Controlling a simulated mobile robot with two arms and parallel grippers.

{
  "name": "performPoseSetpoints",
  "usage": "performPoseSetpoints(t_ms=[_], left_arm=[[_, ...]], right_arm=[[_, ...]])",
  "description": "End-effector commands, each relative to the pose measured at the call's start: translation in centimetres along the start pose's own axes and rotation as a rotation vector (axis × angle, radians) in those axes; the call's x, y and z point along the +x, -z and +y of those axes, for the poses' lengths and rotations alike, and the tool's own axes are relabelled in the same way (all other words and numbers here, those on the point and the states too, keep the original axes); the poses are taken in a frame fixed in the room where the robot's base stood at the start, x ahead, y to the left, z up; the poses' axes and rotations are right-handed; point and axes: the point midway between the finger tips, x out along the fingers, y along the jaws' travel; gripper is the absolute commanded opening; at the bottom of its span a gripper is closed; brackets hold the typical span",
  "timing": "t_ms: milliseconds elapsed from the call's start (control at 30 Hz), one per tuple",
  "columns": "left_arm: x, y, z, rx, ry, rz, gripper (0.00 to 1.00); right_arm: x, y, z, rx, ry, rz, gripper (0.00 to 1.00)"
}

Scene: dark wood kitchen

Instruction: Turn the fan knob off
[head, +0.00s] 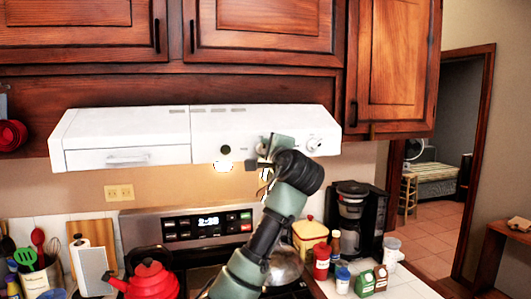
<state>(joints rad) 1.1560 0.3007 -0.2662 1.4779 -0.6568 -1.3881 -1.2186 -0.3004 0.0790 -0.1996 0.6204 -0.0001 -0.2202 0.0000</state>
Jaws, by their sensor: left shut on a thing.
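The white range hood (120,135) is mounted under the wooden cabinets. Its front panel has a round white knob (315,144) at the right and a small dark round spot (225,149) left of my gripper. My left gripper (263,153) is up against the panel between these two. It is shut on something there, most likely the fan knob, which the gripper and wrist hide. The knob's angle cannot be seen. My right gripper is not in view.
Below is the stove with its lit display panel (207,222), a red kettle (150,281) and a shiny round pot or lid (284,266). A coffee maker (355,222) and several bottles and jars stand at the right. Wooden cabinets (265,30) hang just above the hood.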

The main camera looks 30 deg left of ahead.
Motion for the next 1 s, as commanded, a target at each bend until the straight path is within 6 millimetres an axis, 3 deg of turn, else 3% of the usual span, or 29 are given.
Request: performPoseSetpoints(t_ms=[300, 333, 400, 767, 1000], left_arm=[[0.0, 0.1, 0.2, -0.001, -0.005, 0.001, 0.00], [0.0, 0.1, 0.2, -0.001, -0.005, 0.001, 0.39], [0.0, 0.1, 0.2, 0.000, -0.005, 0.001, 0.52], [-0.4, 0.1, 0.2, -0.001, -0.001, 0.001, 0.52], [-4.2, 0.2, 0.4, -0.005, 0.002, 0.004, 0.52]], right_arm=[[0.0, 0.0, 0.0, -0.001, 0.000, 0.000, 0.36], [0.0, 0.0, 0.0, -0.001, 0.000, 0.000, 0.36], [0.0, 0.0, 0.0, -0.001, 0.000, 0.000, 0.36], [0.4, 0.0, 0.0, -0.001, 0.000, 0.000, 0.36], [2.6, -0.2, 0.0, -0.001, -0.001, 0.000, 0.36]])
